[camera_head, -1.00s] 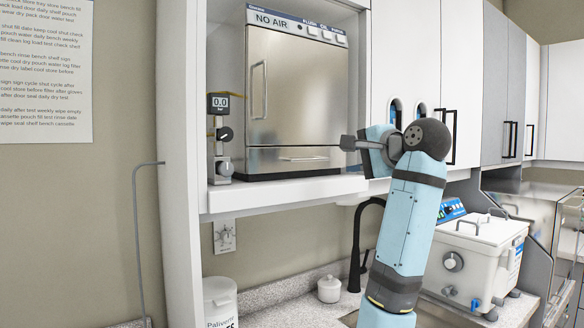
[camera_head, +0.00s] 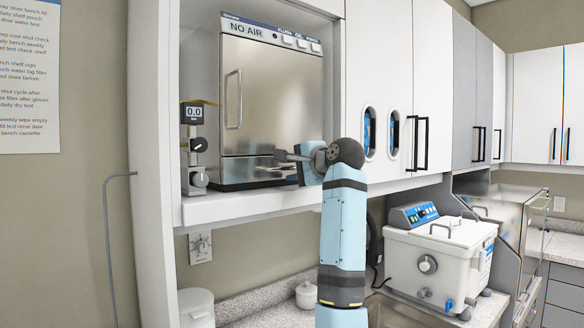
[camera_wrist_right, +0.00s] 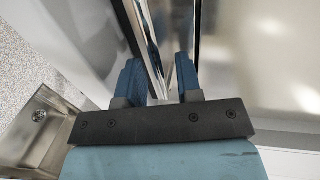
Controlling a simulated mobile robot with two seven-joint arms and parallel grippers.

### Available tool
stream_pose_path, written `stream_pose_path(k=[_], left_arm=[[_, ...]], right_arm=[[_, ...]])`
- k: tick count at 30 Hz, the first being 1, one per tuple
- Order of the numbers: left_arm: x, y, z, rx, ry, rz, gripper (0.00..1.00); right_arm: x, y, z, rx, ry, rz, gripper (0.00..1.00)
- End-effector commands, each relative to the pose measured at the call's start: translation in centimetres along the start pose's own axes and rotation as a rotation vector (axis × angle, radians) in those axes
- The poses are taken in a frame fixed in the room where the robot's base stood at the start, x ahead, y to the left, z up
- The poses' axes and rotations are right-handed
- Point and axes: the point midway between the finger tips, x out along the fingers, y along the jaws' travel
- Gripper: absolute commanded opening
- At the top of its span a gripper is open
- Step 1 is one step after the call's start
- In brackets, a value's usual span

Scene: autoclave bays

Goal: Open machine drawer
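The machine (camera_head: 272,90) is a steel-fronted box labelled NO AIR, standing in a white wall bay. Its low drawer (camera_head: 240,172) runs along the bottom, under the tall door, and looks closed. My right gripper (camera_head: 284,157) is in front of the drawer's right part and partly hides its handle. In the right wrist view my right gripper (camera_wrist_right: 160,80) has its two blue fingers apart. A shiny metal strip (camera_wrist_right: 150,45) runs into the gap between them; whether they touch it I cannot tell. My left gripper is not in view.
A gauge stand (camera_head: 194,140) reading 0.0 is left of the machine. The bay's white shelf edge (camera_head: 235,208) lies below the drawer. A white bath unit (camera_head: 430,255) stands on the counter at right, and white cabinets (camera_head: 382,50) adjoin the bay.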

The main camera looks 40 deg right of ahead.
Motion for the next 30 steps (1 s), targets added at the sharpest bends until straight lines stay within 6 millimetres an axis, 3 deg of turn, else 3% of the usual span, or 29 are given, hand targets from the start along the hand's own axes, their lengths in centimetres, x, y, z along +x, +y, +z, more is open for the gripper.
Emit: stream_pose_path(k=[11,16,30], left_arm=[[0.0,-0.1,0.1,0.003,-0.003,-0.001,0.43],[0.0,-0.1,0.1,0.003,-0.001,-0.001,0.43],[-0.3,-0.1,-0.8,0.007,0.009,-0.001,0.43]], right_arm=[[0.7,0.0,0.0,0.000,0.000,0.000,0.33],[0.7,0.0,0.0,0.000,0.000,0.000,0.00],[0.0,0.1,0.0,0.001,0.000,0.001,0.00]])
